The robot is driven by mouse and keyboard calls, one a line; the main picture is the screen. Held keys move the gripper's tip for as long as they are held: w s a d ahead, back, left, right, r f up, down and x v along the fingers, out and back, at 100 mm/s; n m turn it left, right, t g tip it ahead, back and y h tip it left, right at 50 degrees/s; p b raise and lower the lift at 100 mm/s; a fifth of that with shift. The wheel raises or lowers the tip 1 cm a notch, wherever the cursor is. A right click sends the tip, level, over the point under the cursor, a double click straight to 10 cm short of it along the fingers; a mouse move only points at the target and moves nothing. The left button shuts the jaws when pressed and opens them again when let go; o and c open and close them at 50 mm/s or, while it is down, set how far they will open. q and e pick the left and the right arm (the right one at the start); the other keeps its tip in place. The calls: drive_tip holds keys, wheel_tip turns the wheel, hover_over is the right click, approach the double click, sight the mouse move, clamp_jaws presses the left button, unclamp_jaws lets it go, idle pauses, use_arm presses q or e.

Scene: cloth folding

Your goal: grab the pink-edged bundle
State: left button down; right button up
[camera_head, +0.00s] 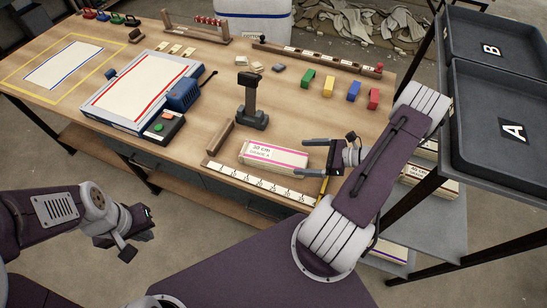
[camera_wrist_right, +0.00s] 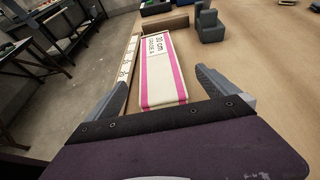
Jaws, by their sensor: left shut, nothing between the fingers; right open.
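The pink-edged bundle (camera_head: 273,155) is a flat cream block with pink stripes and a "30 cm" label. It lies on the table near the front edge. In the right wrist view the bundle (camera_wrist_right: 162,75) lies lengthwise ahead, between the lines of the two fingers. My right gripper (camera_head: 306,156) is open beside the bundle's right end, fingers pointing at it; in the right wrist view the gripper (camera_wrist_right: 155,90) has nothing clamped in it. My left gripper (camera_head: 140,232) is shut and empty, away from the table at lower left.
A white ruler strip (camera_head: 262,181) runs along the table's front edge beside the bundle. A dark upright stand (camera_head: 250,100) and a brown block (camera_head: 220,137) are close to the bundle. Coloured blocks (camera_head: 328,87) stand behind. A rack with trays A (camera_head: 475,130) and B is at right.

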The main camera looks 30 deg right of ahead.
sight(287, 158)
drive_tip(key=shift+w+a+f, duration=0.3)
drive_tip(key=shift+w+a, duration=0.1)
drive_tip(key=shift+a, duration=0.05)
drive_tip(key=p+x, duration=0.1)
drive_tip(key=x, duration=0.3)
drive_tip(key=shift+a+f, duration=0.2)
drive_tip(key=shift+a, duration=0.1)
drive_tip(key=shift+w+a+f, duration=0.15)
drive_tip(key=shift+w+f, duration=0.05)
drive_tip(key=shift+w, duration=0.1)
drive_tip(key=shift+s, duration=0.1)
drive_tip(key=c, duration=1.7)
drive_tip(key=shift+r, duration=0.1)
drive_tip(key=shift+c, duration=0.2)
drive_tip(key=shift+r, duration=0.1)
drive_tip(key=shift+r, duration=0.25)
wheel_tip(287, 158, up, 3)
drive_tip(key=shift+f, duration=0.1)
drive_tip(key=w+a+r+b, duration=0.1)
drive_tip(key=w+a+r, duration=0.6)
drive_tip(key=a, duration=0.2)
drive_tip(key=shift+a+r, duration=0.15)
drive_tip(key=shift+r, duration=0.1)
